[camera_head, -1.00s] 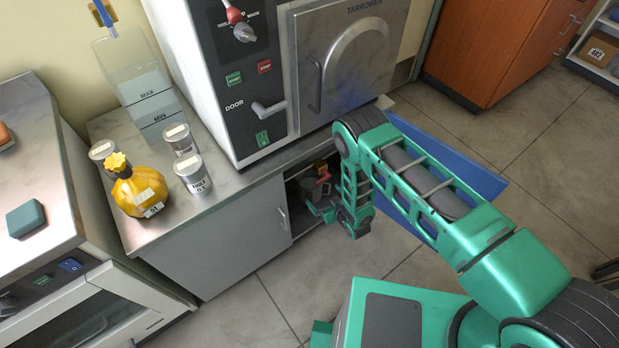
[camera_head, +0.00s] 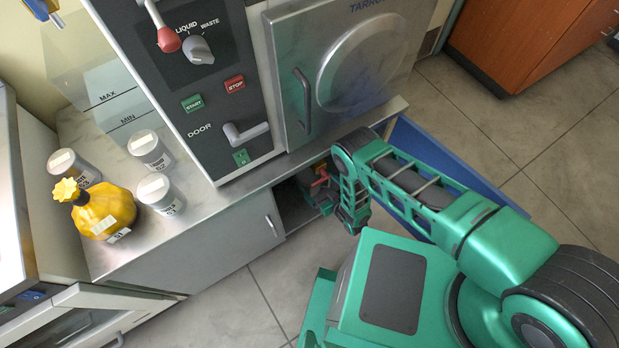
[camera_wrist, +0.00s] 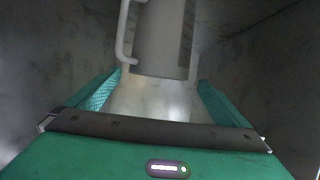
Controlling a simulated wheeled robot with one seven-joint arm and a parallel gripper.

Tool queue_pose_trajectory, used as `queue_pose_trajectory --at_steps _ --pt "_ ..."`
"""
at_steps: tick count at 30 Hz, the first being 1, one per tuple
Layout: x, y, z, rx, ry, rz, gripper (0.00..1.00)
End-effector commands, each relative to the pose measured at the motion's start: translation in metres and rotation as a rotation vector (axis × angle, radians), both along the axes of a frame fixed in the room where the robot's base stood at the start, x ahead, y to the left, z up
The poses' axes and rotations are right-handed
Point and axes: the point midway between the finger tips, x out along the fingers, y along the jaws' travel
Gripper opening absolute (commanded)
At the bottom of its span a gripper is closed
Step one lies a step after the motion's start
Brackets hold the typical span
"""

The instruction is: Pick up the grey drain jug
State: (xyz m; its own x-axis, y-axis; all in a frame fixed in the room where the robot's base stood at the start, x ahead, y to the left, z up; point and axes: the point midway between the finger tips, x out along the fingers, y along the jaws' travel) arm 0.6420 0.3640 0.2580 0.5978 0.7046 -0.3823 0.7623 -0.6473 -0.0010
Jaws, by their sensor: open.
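The grey drain jug (camera_wrist: 160,40) stands upright ahead of my gripper in the wrist view, with its light handle on the left and its top cut off by the frame. My gripper (camera_wrist: 160,92) is open. Its two green fingers lie to the left and right of the jug's lower part, with a gap in front of the palm. I cannot tell whether the fingers touch the jug. In the head view my gripper (camera_head: 328,200) reaches into the dark open cabinet below the machine. The jug is mostly hidden there behind my arm.
A red-handled valve (camera_head: 321,177) sits inside the cabinet. A yellow flask (camera_head: 103,211) and several canisters stand on the counter (camera_head: 105,165).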

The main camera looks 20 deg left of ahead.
Motion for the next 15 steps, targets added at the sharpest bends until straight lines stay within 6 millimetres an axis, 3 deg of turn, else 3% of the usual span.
queue_pose_trajectory --at_steps 15 --pt "0.034 0.037 -0.014 0.0 0.0 -0.001 1.0"
